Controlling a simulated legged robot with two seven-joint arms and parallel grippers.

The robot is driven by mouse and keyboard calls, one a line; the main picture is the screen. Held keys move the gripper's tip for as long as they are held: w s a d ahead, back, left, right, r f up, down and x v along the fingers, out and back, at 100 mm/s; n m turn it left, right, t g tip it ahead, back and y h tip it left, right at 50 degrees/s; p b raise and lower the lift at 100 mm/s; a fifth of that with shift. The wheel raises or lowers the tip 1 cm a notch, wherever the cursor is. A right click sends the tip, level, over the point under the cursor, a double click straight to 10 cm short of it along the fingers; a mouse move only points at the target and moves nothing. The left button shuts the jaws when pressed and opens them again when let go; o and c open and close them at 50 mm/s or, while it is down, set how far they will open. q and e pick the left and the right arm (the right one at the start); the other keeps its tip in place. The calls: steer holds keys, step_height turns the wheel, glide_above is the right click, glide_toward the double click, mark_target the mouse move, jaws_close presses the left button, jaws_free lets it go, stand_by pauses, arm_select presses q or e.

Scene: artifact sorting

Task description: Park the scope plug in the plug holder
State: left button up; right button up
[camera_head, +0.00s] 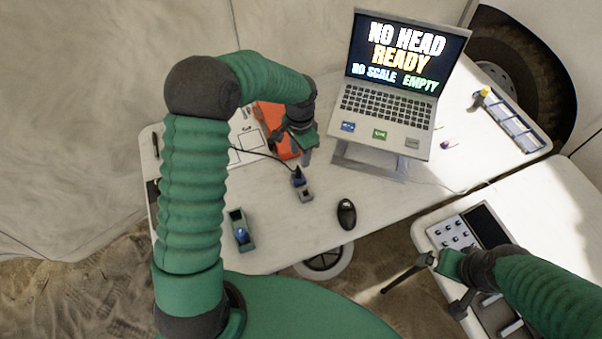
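A small grey block with a blue piece (300,182) at its back end stands on the white table, and a thin black cable runs to it from the upper left. It looks like the scope plug at a holder, but I cannot tell plug from holder or how they sit. My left gripper (305,155) hangs just behind and above it, apart from it in the picture; its finger gap is unclear. My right gripper (432,275) is at the lower right, away from the block, with a dark rod-like part pointing left; I cannot tell whether that is a finger or a held thing.
A green holder with a blue knob (240,232) stands at the table's front left. A black mouse (346,214) lies right of the block. An orange case (274,122) is behind my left gripper. A laptop (385,115) stands on a stand. A button panel (457,235) is at right.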

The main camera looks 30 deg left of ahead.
mark_target(298, 169)
arm_select(q)
steer(key=f, duration=0.3)
steer(key=a+f, duration=0.1)
steer(key=f, duration=0.6)
steer(key=shift+a+f, duration=0.15)
steer(key=shift+f, duration=0.2)
steer(key=shift+w+d, duration=0.1)
steer(key=shift+d, duration=0.3)
steer(key=shift+d+r, duration=0.1)
steer(key=shift+c, duration=1.2)
steer(key=c, duration=0.5)
steer(key=shift+a, duration=0.3)
jaws_close()
